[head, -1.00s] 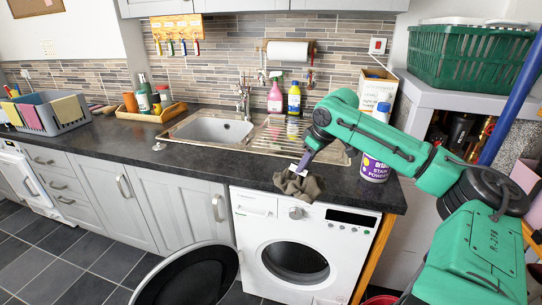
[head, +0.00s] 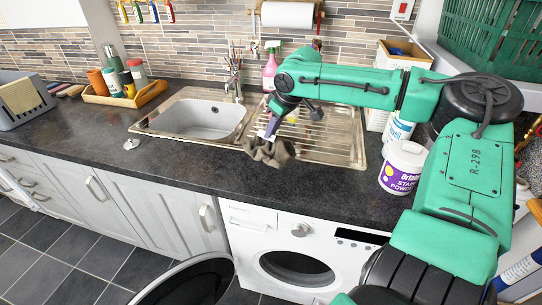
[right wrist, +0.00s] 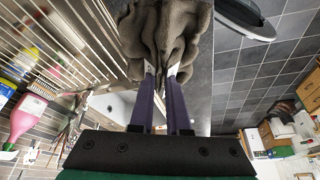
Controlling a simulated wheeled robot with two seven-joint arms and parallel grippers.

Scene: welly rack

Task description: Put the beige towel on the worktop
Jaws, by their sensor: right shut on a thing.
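The beige towel (head: 268,152), a crumpled grey-brown cloth, hangs from my right gripper (head: 269,134) in the head view. It shows over the dark worktop (head: 200,166), by the front edge of the sink's drainer. I cannot tell whether its lower folds touch the surface. In the right wrist view the purple fingers of my right gripper (right wrist: 162,76) are shut on the bunched towel (right wrist: 165,30). My left gripper is not in view.
The steel sink (head: 205,116) and ribbed drainer (head: 325,135) lie behind the towel. A white powder tub (head: 401,168) stands to the right. A pink spray bottle (head: 270,72) stands behind. The worktop's front strip is clear above the washing machine (head: 300,250).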

